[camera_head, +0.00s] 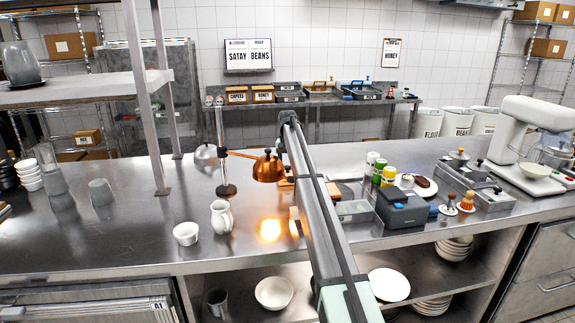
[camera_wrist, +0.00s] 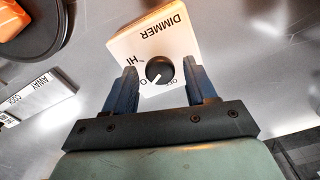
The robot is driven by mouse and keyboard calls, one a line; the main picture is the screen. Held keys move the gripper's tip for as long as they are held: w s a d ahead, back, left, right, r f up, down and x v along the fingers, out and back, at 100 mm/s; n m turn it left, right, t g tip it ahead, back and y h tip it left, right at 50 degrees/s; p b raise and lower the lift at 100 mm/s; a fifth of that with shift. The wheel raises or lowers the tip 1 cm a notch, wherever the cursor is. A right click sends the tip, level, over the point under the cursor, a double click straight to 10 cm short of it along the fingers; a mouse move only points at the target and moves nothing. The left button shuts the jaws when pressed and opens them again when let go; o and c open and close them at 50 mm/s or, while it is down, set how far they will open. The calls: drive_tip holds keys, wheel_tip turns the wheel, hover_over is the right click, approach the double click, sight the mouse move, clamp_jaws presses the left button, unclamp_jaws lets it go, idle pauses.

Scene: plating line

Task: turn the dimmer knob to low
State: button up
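In the wrist view a white box marked DIMMER (camera_wrist: 184,38) appears with its print upside down. Its round black knob (camera_wrist: 160,68) has a pale pointer line aimed to the lower left of the picture, near a partly covered label showing an O. HI is printed left of the knob and OFF below it. My gripper (camera_wrist: 161,75) is open, with one blue finger on each side of the knob. Gaps show between the fingers and the knob; contact cannot be seen. In the head view my arm hides the gripper and the knob.
A copper heat lamp (camera_head: 268,168) on a stand glows on the steel counter (camera_head: 130,235), left of my arm. A white jug (camera_head: 222,217) and a white bowl (camera_head: 186,233) stand further left. A dark box (camera_head: 403,211) and a tray are on the right.

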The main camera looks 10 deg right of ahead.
sight(287, 167)
drive_tip(key=shift+o, duration=0.2)
drive_tip(key=shift+r, duration=0.1)
wheel_tip(287, 167, up, 14)
drive_tip(key=shift+f, duration=0.2)
idle(0.4)
